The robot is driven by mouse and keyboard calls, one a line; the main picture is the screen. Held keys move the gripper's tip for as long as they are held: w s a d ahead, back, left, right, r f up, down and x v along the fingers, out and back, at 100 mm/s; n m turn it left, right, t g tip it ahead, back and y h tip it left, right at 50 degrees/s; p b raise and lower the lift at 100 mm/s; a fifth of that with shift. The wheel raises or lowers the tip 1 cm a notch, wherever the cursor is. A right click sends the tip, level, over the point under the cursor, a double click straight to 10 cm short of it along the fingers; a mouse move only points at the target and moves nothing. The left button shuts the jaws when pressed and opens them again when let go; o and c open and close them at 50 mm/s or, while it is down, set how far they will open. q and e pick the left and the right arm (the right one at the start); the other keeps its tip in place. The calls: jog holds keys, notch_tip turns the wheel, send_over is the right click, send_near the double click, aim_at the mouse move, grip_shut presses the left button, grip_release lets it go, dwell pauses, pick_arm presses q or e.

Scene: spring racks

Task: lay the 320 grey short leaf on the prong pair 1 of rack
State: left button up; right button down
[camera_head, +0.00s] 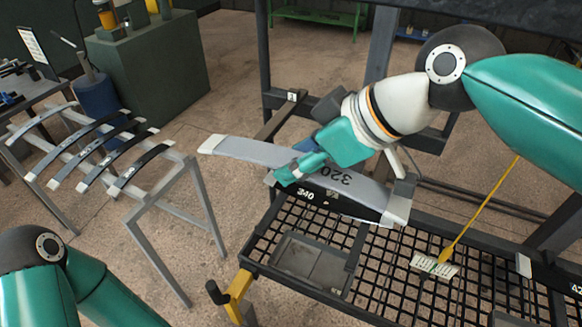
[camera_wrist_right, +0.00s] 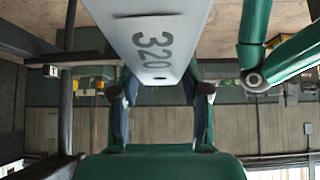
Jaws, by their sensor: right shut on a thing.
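The 320 grey short leaf (camera_head: 245,152) is a curved grey strip with pale ends. It is held aloft, slanting from upper left to lower right in the head view. My right gripper (camera_head: 300,168) is shut on it. The wrist view shows the leaf (camera_wrist_right: 158,40) between the two fingers (camera_wrist_right: 163,92), its 320 mark visible. The rack (camera_head: 377,50) is a dark frame behind the leaf. A small tag reading 1 (camera_head: 291,96) sits on its left side, above a dark prong (camera_head: 283,121). The leaf and my arm hide part of the prong pair. My left gripper is out of view.
A dark leaf marked 340 (camera_head: 318,197) lies below the grey leaf, near the edge of a black mesh shelf (camera_head: 385,270). The shelf has a grey tray (camera_head: 308,262) and a tagged yellow cord (camera_head: 484,206).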

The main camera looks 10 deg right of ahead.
jog(key=w+d+f+b, duration=0.1)
jog(key=w+d+f, duration=0.2)
jog(key=w+d, duration=0.2)
jog(key=shift+w+d, duration=0.15)
jog(key=shift+w, duration=1.05)
jog(key=shift+c, duration=2.3)
grip_release()
jog(key=shift+f, duration=0.15)
